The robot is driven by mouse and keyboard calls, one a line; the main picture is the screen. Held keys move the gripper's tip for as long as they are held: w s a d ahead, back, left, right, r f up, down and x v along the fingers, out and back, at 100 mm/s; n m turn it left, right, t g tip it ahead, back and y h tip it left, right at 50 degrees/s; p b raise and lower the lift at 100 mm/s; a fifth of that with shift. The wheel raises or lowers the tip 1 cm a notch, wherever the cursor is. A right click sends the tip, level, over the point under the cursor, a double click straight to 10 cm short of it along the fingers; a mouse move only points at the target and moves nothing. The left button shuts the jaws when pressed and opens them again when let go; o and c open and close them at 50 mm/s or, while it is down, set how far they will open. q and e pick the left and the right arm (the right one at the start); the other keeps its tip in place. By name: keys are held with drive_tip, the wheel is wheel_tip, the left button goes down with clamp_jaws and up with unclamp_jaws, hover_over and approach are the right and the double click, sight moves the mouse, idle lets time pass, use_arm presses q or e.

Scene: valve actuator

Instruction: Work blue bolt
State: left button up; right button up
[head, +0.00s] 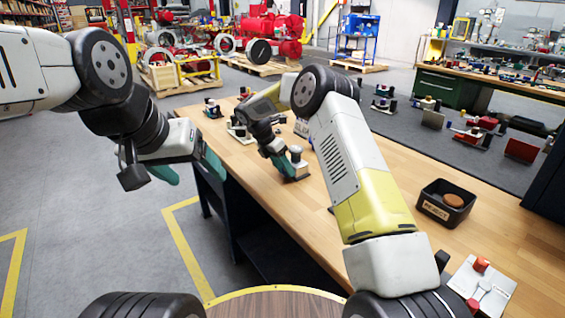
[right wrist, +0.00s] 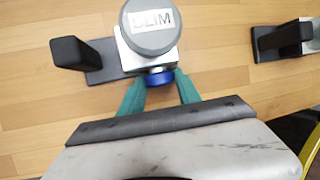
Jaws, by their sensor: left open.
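The blue bolt (right wrist: 160,78) shows in the right wrist view as a short blue round part on the near side of a metal valve actuator (right wrist: 128,55) with a grey round cap (right wrist: 151,25) marked "SLIM". My right gripper (right wrist: 161,82) has its two teal fingertips at either side of the bolt and appears shut on it. In the head view the right gripper (head: 288,168) is at the actuator (head: 295,160) on the wooden bench; the bolt is hidden there. My left gripper (head: 188,172) is open and empty, above the floor left of the bench.
The wooden bench (head: 400,185) carries a black reject bin (head: 446,203) holding a brown round item, and a white plate (head: 482,286) with red parts at the near right. Another black fixture (right wrist: 284,40) stands right of the actuator. Floor left of the bench is open.

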clamp_jaws()
drive_tip(key=shift+d, duration=0.1)
drive_tip(key=shift+s+d+r+t+y, duration=0.1)
drive_tip(key=shift+s+d+t+y, duration=0.1)
drive_tip(key=shift+t+y, duration=0.55)
drive_tip(key=shift+s+m+t+y, duration=0.15)
drive_tip(key=shift+m+t+y, duration=0.15)
drive_tip(key=shift+t+y, duration=0.5)
drive_tip(key=shift+s+m+t+y, duration=0.1)
drive_tip(key=shift+m+t+y, duration=0.25)
drive_tip(key=shift+t, duration=0.7)
drive_tip(key=o, duration=0.9)
unclamp_jaws()
drive_tip(key=shift+o, duration=0.2)
